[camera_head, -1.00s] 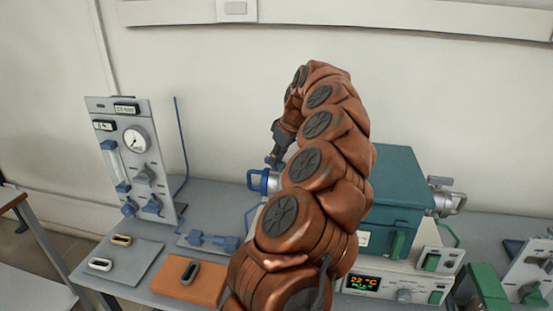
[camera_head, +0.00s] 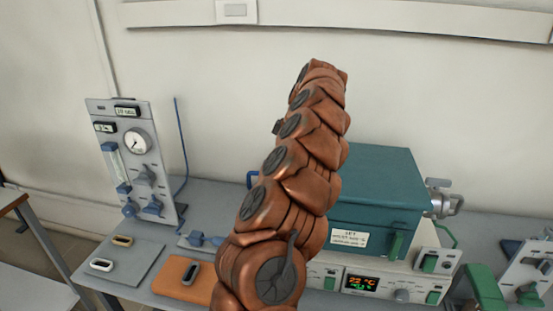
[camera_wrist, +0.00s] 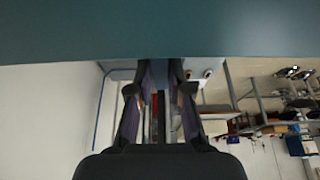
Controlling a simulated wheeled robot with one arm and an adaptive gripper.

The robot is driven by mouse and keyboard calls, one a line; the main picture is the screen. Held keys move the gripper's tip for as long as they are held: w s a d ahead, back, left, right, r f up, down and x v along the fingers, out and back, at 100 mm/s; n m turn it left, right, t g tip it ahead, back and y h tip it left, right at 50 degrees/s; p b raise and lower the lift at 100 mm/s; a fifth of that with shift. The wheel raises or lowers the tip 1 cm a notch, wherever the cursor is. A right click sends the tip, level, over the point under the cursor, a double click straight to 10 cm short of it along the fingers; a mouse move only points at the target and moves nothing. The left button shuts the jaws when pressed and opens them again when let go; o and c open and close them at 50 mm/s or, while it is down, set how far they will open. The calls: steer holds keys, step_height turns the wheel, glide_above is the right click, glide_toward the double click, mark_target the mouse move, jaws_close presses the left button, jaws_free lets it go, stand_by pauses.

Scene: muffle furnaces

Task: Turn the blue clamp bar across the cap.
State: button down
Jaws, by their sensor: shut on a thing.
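The teal tube furnace (camera_head: 375,190) stands on its light control base. A sliver of the blue clamp bar (camera_head: 251,178) shows at the furnace's left end, just left of my arm; the rest of the bar and the cap are hidden behind the arm. My gripper is hidden in the head view. In the wrist view, the fingers of my gripper (camera_wrist: 160,72) reach up to the edge of the furnace's teal wall (camera_wrist: 160,28). They are shut on the blue clamp bar, whose held part is dark and hard to make out, as is its angle.
A gas panel (camera_head: 135,165) with a gauge and blue valves stands at left. Small oval pieces lie on a grey mat (camera_head: 140,262) and an orange mat (camera_head: 172,283) in front. A metal end fitting (camera_head: 440,197) sticks out at the furnace's right.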

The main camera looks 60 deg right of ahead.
steer(key=c, duration=1.1)
jaws_free()
steer(key=shift+r, duration=0.1)
steer(key=shift+v, duration=3.65)
